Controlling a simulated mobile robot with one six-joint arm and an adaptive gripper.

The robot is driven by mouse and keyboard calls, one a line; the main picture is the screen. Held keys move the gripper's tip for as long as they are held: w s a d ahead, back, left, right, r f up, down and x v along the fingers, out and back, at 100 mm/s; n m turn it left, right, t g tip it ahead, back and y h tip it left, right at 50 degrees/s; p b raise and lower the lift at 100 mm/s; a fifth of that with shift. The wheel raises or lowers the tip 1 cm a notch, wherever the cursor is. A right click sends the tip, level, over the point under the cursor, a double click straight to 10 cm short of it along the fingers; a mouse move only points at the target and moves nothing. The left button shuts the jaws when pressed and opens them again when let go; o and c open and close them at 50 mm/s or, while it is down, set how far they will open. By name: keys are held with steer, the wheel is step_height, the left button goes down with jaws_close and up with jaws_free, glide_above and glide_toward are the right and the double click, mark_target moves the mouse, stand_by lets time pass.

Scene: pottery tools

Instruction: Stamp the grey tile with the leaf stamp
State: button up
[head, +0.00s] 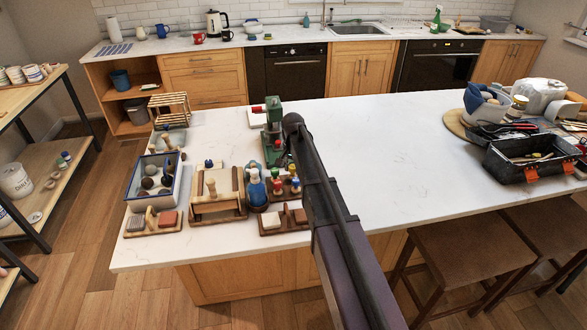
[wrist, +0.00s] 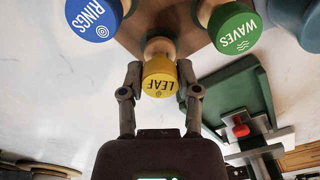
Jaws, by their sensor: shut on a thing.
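The leaf stamp (wrist: 161,84) has a yellow round end marked LEAF and a pale wooden neck. In the wrist view my gripper (wrist: 160,76) has one finger on each side of it, shut on it. The stamp is still at the edge of a wooden rack (wrist: 183,22), between the other stamps; I cannot tell whether it is lifted. In the head view my arm hides most of the gripper. A grey tile (head: 137,222) lies on a small wooden board at the counter's left front, beside a reddish tile (head: 168,218).
A blue RINGS stamp (wrist: 92,18) and a green WAVES stamp (wrist: 236,28) flank the leaf stamp closely. A green press (head: 272,132) stands behind the rack. Another board holds a reddish tile (head: 271,221) and a pale tile (head: 300,216). The counter's middle (head: 400,160) is clear.

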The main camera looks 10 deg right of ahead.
steer(key=shift+f+b, duration=0.3)
steer(key=shift+f, duration=0.05)
steer(key=o, duration=1.1)
steer(key=shift+r, duration=0.1)
